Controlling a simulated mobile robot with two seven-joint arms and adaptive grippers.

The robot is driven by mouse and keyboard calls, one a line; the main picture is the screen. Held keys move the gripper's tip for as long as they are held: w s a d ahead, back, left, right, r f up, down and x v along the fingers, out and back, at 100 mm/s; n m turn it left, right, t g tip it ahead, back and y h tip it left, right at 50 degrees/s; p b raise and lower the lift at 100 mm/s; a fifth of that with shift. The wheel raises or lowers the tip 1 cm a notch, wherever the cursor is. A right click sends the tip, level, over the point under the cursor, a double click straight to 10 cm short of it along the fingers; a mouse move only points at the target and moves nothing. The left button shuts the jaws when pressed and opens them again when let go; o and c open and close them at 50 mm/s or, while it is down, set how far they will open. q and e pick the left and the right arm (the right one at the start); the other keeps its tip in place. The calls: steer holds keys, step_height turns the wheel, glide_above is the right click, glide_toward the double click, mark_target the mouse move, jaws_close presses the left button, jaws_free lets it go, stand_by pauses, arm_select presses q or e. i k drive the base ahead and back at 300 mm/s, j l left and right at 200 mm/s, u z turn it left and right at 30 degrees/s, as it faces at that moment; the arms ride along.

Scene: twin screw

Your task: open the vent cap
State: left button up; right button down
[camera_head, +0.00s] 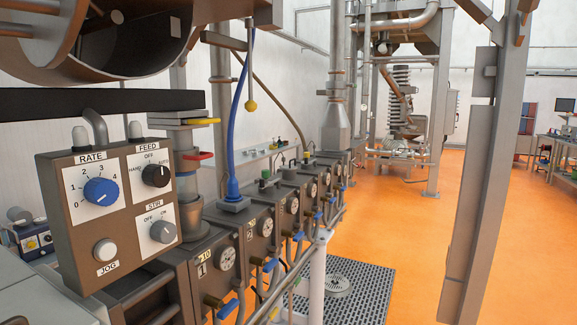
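No part is clearly marked as the vent cap, so I cannot tell which one it is. A row of barrel sections (262,238) with round dials runs from the lower left toward the middle. Small fittings stand on top of it: a blue fitting (233,190) with a blue hose rising from it, a green-topped fitting (265,182) just behind, and darker fittings farther along. Neither of my grippers shows in the head view.
A control box (108,205) with RATE, FEED and STIR knobs stands close on the left. A large open metal cylinder (120,35) hangs above it. A thick upright post (485,165) stands at right. Orange floor (415,235) is open beyond a dark grate (345,292).

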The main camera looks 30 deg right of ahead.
mark_target(287, 167)
steer(key=z, duration=0.35)
steer(key=i+l+z, duration=0.35)
steer(key=l, duration=0.15)
steer(key=i+l+z, duration=0.4)
steer(key=l, duration=0.1)
